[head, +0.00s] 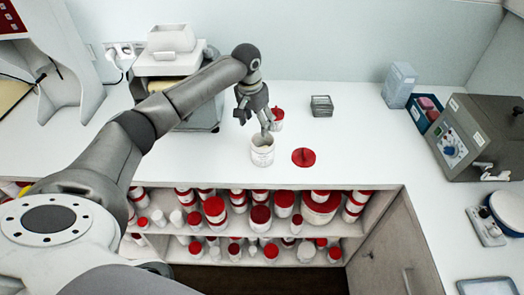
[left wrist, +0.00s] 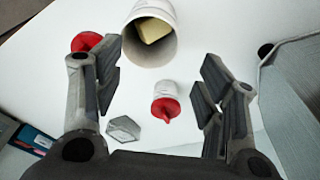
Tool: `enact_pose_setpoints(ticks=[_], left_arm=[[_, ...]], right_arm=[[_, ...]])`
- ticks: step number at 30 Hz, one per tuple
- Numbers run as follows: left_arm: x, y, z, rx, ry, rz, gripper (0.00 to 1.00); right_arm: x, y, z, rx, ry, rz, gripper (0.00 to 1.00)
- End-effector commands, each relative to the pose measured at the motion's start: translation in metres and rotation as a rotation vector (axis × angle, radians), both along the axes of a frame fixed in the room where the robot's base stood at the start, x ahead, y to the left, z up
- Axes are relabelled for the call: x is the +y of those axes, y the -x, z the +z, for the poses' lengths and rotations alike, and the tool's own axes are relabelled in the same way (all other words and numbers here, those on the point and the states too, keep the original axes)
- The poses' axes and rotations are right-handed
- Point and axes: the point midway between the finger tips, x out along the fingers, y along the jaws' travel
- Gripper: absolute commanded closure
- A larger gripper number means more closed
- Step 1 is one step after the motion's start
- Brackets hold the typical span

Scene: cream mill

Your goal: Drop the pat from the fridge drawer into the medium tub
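An open white tub (head: 262,157) stands on the white counter in the head view. It also shows at the top of the left wrist view (left wrist: 139,52). The pale yellow pat (left wrist: 154,31) is inside this tub, leaning against its inner wall. My left gripper (head: 256,119) is just above and behind the tub's mouth in the head view. In the left wrist view its fingers (left wrist: 161,78) are spread apart with nothing between them. A red lid (head: 304,157) lies flat to the right of the tub. My right gripper is out of view.
A small red-topped tub (head: 277,119) stands close behind the open tub. A small grey box (head: 322,106) stands further back. Shelves below hold several red-lidded tubs (head: 260,215). A grey machine (head: 480,138) stands at the right. The counter right of the lid is clear.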

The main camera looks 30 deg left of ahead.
Motion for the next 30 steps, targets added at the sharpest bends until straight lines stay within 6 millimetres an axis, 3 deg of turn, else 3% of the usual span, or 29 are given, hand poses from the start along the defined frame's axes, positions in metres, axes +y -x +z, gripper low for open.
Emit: enact_pose_setpoints(ticks=[9,13,24,30], left_arm=[[0.000,0.000,0.000,0.000,0.000,0.000,0.31],[0.000,0.001,0.010,-0.002,0.000,-0.001,0.31],[0.001,0.012,0.085,-0.004,0.000,0.000,0.31],[0.001,0.017,0.112,-0.002,0.000,0.000,0.31]], right_arm=[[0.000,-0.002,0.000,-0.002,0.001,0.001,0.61],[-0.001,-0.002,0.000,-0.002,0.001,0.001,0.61],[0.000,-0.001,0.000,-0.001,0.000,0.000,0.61],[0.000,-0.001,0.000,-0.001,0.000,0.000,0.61]])
